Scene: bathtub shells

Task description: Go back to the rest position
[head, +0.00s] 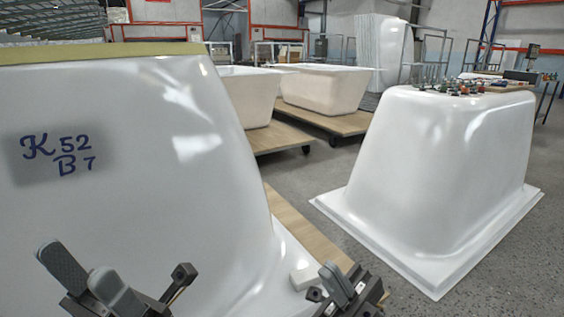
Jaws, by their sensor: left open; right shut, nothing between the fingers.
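My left gripper (88,278) is at the bottom left of the head view, its two grey fingers spread apart with nothing between them. It is in front of the near white bathtub shell (150,220); I cannot tell the gap between them. My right gripper (338,284) is at the bottom centre, by the lower right edge of that shell. Its fingers are together and hold nothing. A small white block (305,277) shows just left of the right gripper; I cannot tell whether they touch. Most of both arms is out of view.
The near shell bears dark blue writing, "K 52 B 7" (62,155). A second upturned shell (440,170) stands on the floor at the right, with small items (460,88) on top. More tubs (325,88) sit on wheeled wooden platforms (325,119) behind. Grey floor (320,170) lies between.

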